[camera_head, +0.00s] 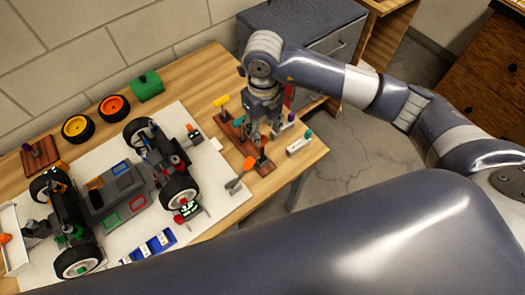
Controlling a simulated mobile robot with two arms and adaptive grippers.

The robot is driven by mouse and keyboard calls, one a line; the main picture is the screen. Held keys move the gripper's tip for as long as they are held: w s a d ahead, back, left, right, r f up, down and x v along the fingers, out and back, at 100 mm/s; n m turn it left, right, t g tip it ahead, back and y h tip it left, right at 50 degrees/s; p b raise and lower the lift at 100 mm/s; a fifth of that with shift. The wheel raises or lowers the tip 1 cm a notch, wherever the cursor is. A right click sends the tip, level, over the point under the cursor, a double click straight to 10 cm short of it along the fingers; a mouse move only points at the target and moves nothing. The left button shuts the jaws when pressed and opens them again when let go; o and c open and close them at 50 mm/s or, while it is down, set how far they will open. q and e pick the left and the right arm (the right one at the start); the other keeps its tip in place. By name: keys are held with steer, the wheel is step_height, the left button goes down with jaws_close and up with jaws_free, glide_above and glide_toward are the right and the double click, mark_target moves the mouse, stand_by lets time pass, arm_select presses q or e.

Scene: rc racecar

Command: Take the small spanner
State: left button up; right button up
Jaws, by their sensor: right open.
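My right gripper (262,128) points down over the brown wooden tool rack (264,171) near the table's right end. It is open, and its fingers are close to the tools standing in the rack. A yellow-handled tool (221,101) stands at the rack's back left. A tool with an orange-brown handle (262,144) stands near the fingertips. A grey tool with an orange part (238,179) is at the rack's front left. I cannot tell which of these is the small spanner; the gripper hides part of the rack. My left gripper is not in view.
A partly built racecar (105,196) lies on a white sheet left of the rack. A white block (299,145) is near the right edge. A grey cabinet (322,32) stands behind.

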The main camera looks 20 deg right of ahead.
mark_target(263, 137)
steer(key=f+p, duration=0.2)
steer(key=f, duration=0.3)
steer(key=shift+w+f+p, duration=0.2)
steer(key=shift+p, duration=0.15)
steer(key=shift+f, duration=0.3)
jaws_close()
